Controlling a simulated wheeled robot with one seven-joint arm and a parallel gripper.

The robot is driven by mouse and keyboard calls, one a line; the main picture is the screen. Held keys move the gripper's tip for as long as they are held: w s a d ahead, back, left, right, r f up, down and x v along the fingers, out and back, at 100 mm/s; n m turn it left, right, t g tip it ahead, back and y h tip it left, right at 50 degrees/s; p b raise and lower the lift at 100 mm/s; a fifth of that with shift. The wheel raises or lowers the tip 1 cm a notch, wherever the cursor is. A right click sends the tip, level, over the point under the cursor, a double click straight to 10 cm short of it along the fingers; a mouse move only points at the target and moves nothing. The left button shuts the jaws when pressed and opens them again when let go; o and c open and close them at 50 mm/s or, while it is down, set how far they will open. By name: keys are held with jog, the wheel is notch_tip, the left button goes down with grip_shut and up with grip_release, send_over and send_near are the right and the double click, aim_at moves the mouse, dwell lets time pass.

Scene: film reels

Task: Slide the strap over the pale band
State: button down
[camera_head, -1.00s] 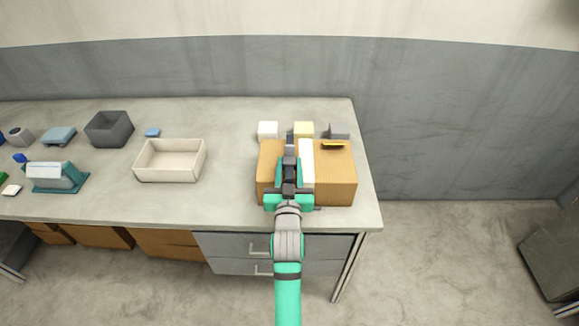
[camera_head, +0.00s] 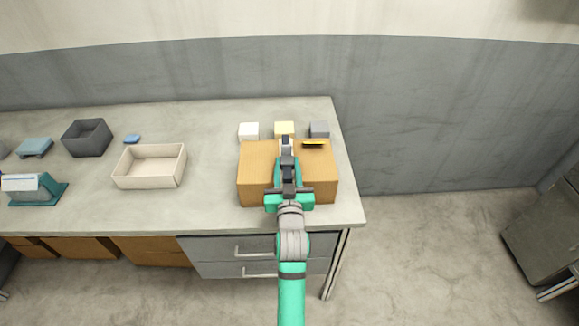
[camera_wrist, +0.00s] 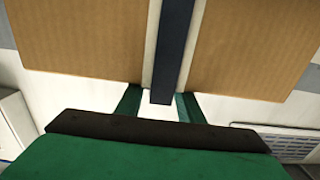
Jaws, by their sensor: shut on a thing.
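A brown cardboard box (camera_head: 258,178) stands near the right end of the bench. In the wrist view, the pale band (camera_wrist: 148,52) runs down the box (camera_wrist: 85,40). My gripper (camera_head: 288,172) is over the box's middle in the head view and hides most of the strap and band. Its green fingers (camera_wrist: 160,105) are shut on the strap near its lower end. Their contact with the strap is partly hidden.
A black and yellow item (camera_head: 313,143) lies on the box's back right. White (camera_head: 249,131), yellow (camera_head: 285,129) and grey (camera_head: 319,129) blocks stand behind the box. A beige tray (camera_head: 150,182) stands to the left, with clear bench between. The bench's right edge is close.

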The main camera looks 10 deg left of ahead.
jog(key=c, duration=1.2)
grip_release()
jog(key=s+d, duration=0.1)
jog(key=s, duration=0.9)
jog(key=shift+s+d, duration=0.35)
jog(key=s+d+f+m+g+h, duration=0.1)
jog(key=s+d+f, duration=0.2)
jog(key=s+f, duration=0.7)
jog(key=s+d+f+m+g+h, duration=0.1)
jog(key=s+d+f+h, duration=0.15)
jog(key=s, duration=2.45)
jog(key=shift+s+d+r+y, duration=0.15)
jog(key=shift+s+r+y, duration=0.15)
jog(key=shift+s+y, duration=0.1)
